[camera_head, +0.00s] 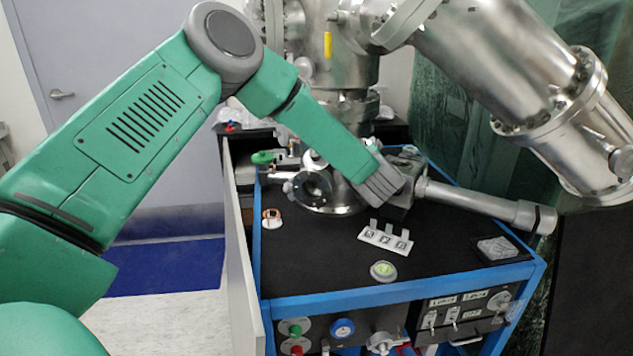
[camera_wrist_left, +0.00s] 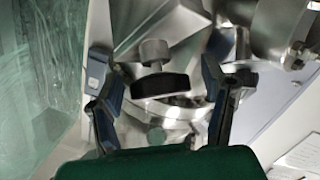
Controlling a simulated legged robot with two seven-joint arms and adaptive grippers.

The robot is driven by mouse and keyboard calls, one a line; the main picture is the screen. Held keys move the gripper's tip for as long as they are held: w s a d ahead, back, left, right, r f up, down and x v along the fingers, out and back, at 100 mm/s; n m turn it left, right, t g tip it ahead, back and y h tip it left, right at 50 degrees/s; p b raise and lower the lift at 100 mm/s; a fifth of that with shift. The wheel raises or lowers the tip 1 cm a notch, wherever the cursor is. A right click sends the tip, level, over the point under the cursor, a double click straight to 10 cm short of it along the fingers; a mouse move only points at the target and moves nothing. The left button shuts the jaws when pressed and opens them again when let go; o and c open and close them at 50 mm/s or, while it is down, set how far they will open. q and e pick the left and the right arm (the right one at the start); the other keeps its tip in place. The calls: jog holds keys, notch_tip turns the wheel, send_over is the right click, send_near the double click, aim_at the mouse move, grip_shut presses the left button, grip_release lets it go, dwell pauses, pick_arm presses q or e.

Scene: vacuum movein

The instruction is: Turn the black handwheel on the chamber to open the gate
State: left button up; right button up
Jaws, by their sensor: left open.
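The black handwheel (camera_wrist_left: 160,85) shows in the left wrist view as a dark disc seen nearly edge-on, with a metal stem behind it. My left gripper (camera_wrist_left: 153,68) is open, with one finger on either side of the handwheel and a visible gap to each side. No finger is seen closed on it. In the head view my left gripper (camera_head: 382,188) is at the chamber's lower part, over the black bench top. I cannot make out the handwheel there. The steel chamber (camera_head: 345,70) stands behind my arm. My right gripper is not in view.
The blue-framed bench (camera_head: 400,290) carries a grey tube (camera_head: 470,203) to the right of my gripper, a dark ring flange (camera_head: 313,187) to its left, and a small white switch panel (camera_head: 386,238) in front. A large steel cylinder (camera_head: 520,80) overhangs at upper right.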

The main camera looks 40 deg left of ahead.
pick_arm(q)
jog(key=m+t+h+b, duration=0.1)
jog(key=m, duration=0.1)
jog(key=m+t+h+b, duration=0.1)
jog(key=m+t, duration=0.1)
jog(key=shift+s+a+f+m, duration=0.1)
jog(key=shift+a+f+m, duration=0.1)
jog(key=shift+m, duration=0.2)
jog(key=m+t+h+b, duration=0.1)
jog(key=m+t+h, duration=0.1)
jog(key=m+h, duration=0.1)
jog(key=shift+m, duration=0.8)
jog(key=m+t+h+b, duration=0.1)
jog(key=m+h, duration=0.2)
jog(key=m, duration=0.1)
jog(key=shift+a+r+m+h, duration=0.1)
jog(key=shift+a+m+h, duration=0.05)
jog(key=shift+m+h, duration=0.2)
jog(key=m+h, duration=0.5)
jog(key=shift+m+b, duration=0.35)
jog(key=s+a+p, duration=0.1)
jog(key=s+p, duration=0.1)
jog(key=s, duration=1.1)
jog(key=shift+s+a+p, duration=0.3)
jog(key=shift+p, duration=0.05)
